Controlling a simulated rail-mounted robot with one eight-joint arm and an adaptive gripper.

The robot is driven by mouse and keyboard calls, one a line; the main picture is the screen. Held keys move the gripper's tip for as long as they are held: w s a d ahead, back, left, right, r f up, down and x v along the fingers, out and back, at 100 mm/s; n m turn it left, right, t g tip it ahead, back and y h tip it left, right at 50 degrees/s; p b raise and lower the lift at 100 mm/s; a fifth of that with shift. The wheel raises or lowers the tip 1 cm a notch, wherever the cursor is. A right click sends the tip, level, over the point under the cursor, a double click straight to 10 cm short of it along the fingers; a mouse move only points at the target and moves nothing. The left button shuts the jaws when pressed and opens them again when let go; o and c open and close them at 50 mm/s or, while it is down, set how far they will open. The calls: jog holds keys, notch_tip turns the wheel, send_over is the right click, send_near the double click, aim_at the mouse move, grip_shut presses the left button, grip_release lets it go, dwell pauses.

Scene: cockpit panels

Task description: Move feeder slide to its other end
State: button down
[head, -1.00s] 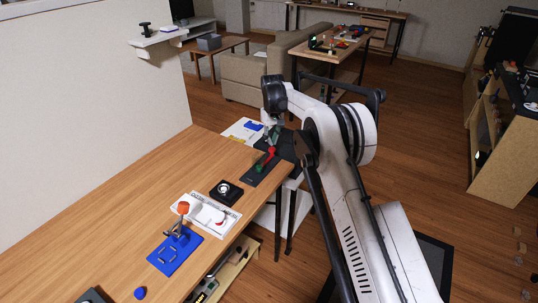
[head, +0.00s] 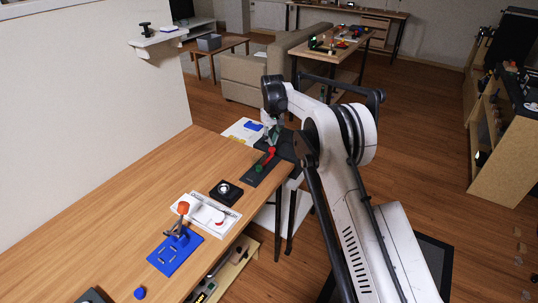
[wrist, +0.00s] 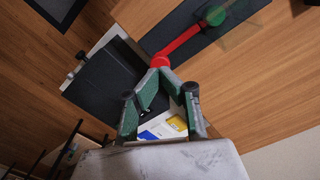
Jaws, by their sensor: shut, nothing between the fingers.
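A dark plate (head: 251,181) at the far end of the long wooden table carries a red bar with a round red end and a green knob; this looks like the feeder slide (head: 270,154). In the wrist view the red bar (wrist: 182,42) runs up and right to the green knob (wrist: 215,16), beside a see-through green shape (wrist: 240,28). My gripper (wrist: 159,76) is shut and empty, its tips close to the red end. I cannot tell whether they touch. In the head view my gripper (head: 273,138) is small and partly hidden by my arm.
A black box with a round white dial (head: 226,191), a white panel (head: 212,216) and a blue base with an orange-topped lever (head: 175,250) stand nearer on the table. A dark block (wrist: 110,82) and white sheet lie beside my fingers. The table's left part is clear.

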jog(key=shift+f+b, duration=0.8)
jog(key=shift+f, duration=0.4)
dwell(1.1)
jog(key=shift+s+a+b, duration=0.25)
jog(key=shift+s+a, duration=0.15)
jog(key=shift+s, duration=0.4)
jog(key=shift+s+a+b, duration=0.3)
jog(key=shift+s+a, duration=0.1)
jog(key=shift+s, duration=0.4)
jog(key=shift+s+a+b, duration=0.25)
jog(key=shift+s+a, duration=0.15)
jog(key=shift+s, duration=0.4)
dwell(1.2)
jog(key=shift+a+r+p, duration=0.15)
jog(key=shift+r+p, duration=0.2)
jog(key=shift+r, duration=0.75)
jog(key=shift+r+p, duration=0.65)
jog(key=shift+r, duration=1.75)
